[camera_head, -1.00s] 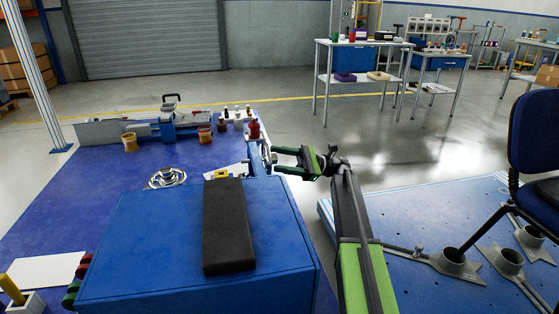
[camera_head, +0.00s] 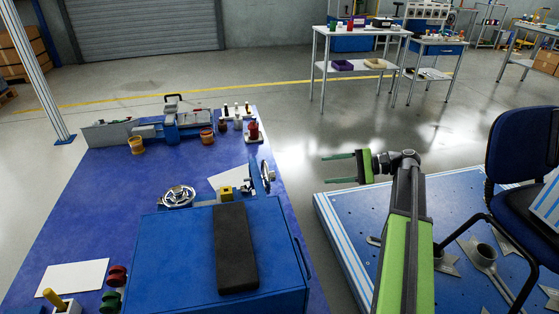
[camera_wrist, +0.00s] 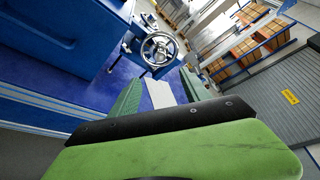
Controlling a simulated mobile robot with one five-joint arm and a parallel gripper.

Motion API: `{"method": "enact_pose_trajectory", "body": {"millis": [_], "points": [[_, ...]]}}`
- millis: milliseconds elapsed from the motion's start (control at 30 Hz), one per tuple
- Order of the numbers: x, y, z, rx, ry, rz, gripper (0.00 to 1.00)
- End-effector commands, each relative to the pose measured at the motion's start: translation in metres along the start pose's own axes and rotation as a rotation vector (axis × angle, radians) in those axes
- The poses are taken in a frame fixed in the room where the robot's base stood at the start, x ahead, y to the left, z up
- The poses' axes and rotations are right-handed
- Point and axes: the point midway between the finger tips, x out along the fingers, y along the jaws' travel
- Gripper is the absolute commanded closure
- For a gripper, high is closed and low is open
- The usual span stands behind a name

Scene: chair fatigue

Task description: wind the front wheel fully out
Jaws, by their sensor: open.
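A silver handwheel (camera_head: 267,176) stands upright at the right edge of the purple-blue bench, behind the blue box. It is seen nearly edge-on. A second silver handwheel (camera_head: 178,196) lies nearly flat to its left, by a small yellow block (camera_head: 226,193). I cannot tell from the pictures which one is the front wheel. My gripper (camera_head: 338,169) is open and empty, pointing left, apart from the upright wheel and to its right. In the wrist view a spoked handwheel (camera_wrist: 158,48) shows beyond the open fingers, beside the blue box (camera_wrist: 55,45).
The blue box (camera_head: 170,255) carries a black pad (camera_head: 236,250). Cups and a vice-like device (camera_head: 170,125) stand farther back on the bench. A blue platform (camera_head: 350,215) with grey sockets lies right, under a blue chair (camera_head: 520,160). Floor shows between bench and platform.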

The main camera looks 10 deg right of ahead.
Motion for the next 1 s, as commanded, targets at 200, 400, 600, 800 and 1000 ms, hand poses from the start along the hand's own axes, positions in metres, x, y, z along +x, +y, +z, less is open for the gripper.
{"method": "enact_pose_trajectory", "body": {"millis": [200,400,600,800,1000], "points": [[0.011,0.003,-0.002,-0.002,-0.001,0.002,0.45],[0.056,0.005,-0.001,-0.002,-0.003,0.002,0.45],[0.107,0.005,-0.001,-0.002,-0.005,0.002,0.45],[0.151,0.004,-0.001,-0.001,-0.005,0.001,0.45],[0.172,0.002,-0.001,-0.001,-0.003,0.0,0.45]]}}
